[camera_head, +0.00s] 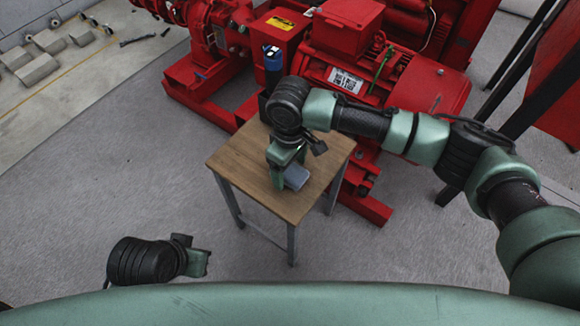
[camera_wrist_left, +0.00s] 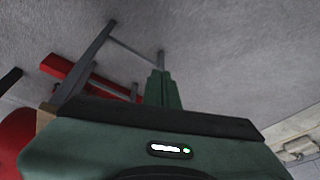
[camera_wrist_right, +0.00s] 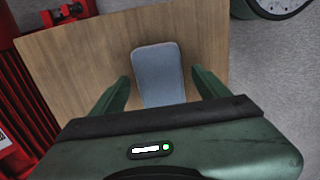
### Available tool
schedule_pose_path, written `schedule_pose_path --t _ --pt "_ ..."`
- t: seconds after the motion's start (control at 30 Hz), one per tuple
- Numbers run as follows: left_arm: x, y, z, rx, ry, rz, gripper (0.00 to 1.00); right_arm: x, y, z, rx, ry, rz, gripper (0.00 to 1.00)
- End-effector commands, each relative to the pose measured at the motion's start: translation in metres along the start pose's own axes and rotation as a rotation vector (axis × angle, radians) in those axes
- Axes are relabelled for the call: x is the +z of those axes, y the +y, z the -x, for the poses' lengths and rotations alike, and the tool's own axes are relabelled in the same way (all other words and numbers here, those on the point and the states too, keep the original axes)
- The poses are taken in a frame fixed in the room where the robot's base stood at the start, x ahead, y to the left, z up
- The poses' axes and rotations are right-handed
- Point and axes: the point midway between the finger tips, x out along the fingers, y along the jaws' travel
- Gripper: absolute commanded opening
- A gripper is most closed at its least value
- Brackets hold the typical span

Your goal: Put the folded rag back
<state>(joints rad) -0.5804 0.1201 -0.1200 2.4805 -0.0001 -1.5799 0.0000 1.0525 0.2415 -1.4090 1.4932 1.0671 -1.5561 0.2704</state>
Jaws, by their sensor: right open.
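The folded rag (camera_head: 296,178) is a flat blue-grey pad with rounded corners. It lies on the small wooden table (camera_head: 237,165), near its middle. In the right wrist view the rag (camera_wrist_right: 158,72) shows between my two green fingers, with bare wood on both sides, and its near end is hidden by the gripper body. My right gripper (camera_head: 287,168) is open over the rag, pointing down. My left gripper (camera_head: 203,263) is low at the front left, away from the table. In the left wrist view its fingers (camera_wrist_left: 161,88) are together, with nothing visible between them.
A dark cylinder with a blue top (camera_head: 272,60) stands at the table's back edge, partly behind my right arm. The red pumpset (camera_head: 350,70) is close behind the table. Grey blocks (camera_head: 38,69) lie at the far left. The floor left of the table is clear.

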Motion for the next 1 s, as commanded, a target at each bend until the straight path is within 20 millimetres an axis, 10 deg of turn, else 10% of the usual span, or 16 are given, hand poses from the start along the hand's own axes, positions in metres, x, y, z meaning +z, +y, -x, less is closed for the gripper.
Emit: schedule_pose_path --t 0.33,0.6,1.0 --pt "-0.008 -0.001 0.019 0.001 0.004 0.0 0.0 -0.001 0.001 0.065 0.0 0.003 -0.001 0.76" --pt "-0.002 0.002 -0.037 0.005 -0.03 -0.003 0.0 -0.001 0.0 0.108 0.0 0.001 0.0 0.76" --pt "0.001 0.003 -0.053 0.007 -0.035 -0.004 0.0 0.0 0.0 0.121 0.0 0.0 -0.001 0.76"
